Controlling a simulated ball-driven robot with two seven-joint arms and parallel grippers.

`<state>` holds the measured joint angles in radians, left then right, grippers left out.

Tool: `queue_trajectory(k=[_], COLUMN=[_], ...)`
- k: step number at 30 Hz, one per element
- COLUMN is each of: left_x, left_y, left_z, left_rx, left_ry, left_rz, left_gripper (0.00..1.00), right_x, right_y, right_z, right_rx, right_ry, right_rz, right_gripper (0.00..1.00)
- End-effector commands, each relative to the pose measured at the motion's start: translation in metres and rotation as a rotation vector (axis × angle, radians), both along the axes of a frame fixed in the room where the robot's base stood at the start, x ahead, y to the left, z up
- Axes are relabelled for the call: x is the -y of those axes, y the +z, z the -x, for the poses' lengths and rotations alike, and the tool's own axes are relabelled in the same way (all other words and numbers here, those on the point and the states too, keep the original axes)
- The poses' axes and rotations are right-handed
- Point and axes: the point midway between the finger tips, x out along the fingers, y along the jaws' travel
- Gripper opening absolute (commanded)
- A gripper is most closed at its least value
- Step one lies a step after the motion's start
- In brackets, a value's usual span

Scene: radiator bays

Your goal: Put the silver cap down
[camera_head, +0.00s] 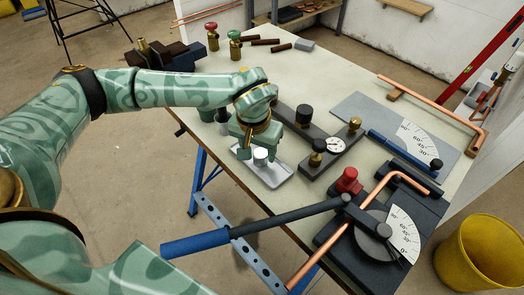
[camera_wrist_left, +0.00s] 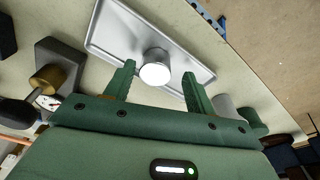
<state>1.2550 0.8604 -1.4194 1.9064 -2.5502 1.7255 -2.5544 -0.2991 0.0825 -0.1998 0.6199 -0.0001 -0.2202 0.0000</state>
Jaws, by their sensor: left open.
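The silver cap (camera_head: 260,157) is a small bright cylinder standing on a shallow grey tray (camera_head: 278,181) near the table's front edge. It also shows in the left wrist view (camera_wrist_left: 155,68), upright on the tray (camera_wrist_left: 112,30). My left gripper (camera_head: 258,150) is directly over the cap in the head view. In the left wrist view its two fingers (camera_wrist_left: 158,82) are open and spread, one on each side of the cap, with gaps visible. I cannot tell the exact height of the fingertips above the tray. My right gripper is not in view.
A dark block with brass fittings and a gauge (camera_head: 336,145) stands right of the tray. A pipe bender with a blue-handled lever (camera_head: 250,228) crosses the front. Green and grey cylinders (camera_wrist_left: 222,105) stand beside the gripper. A yellow bin (camera_head: 480,255) is at right.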

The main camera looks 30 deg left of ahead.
Motion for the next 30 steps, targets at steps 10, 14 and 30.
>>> queue_trajectory(k=[10, 14, 30], left_x=[0.003, 0.003, 0.004], left_y=[0.088, 0.101, 0.104], left_z=[0.01, 0.012, 0.013], left_rx=[0.014, 0.013, 0.013], left_ry=[-0.005, -0.007, -0.007], left_rz=[0.004, 0.005, 0.006], left_gripper=[0.55, 0.55, 0.55], right_x=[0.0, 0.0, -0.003], right_y=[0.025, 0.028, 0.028], right_z=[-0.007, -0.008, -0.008], right_rx=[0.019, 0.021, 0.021], right_ry=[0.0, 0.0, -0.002], right_rz=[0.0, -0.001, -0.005], right_gripper=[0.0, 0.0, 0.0])
